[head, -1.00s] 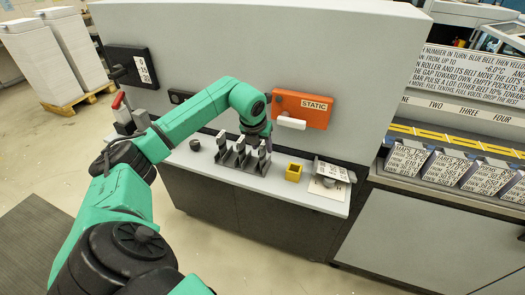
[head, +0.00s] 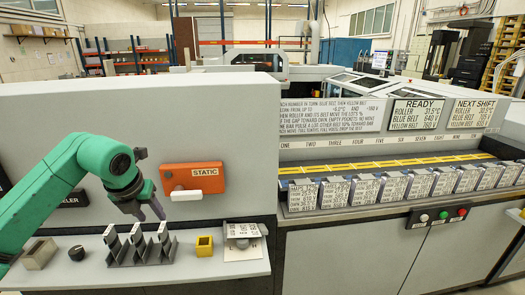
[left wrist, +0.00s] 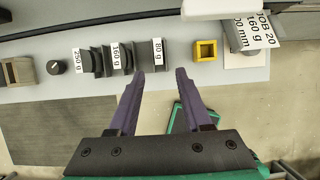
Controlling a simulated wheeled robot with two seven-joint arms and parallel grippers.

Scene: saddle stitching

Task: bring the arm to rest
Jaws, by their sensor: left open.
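My left arm is green and reaches in from the left in the head view. My left gripper (head: 152,212) hangs above the small grey shelf, in front of the grey panel and just left of the orange STATIC box (head: 192,178). In the left wrist view its two purple fingers (left wrist: 158,75) stand wide apart with nothing between them. The fingertips are close to the rack of labelled pieces, but I cannot tell the exact height. My right gripper is not in either view.
On the shelf (head: 100,275) stand a rack with several labelled plates (head: 140,250), a black knob (head: 76,253), a yellow square cup (head: 204,246) and a job card (head: 243,248). To the right is a long machine with numbered pockets (head: 365,190) and buttons (head: 442,214).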

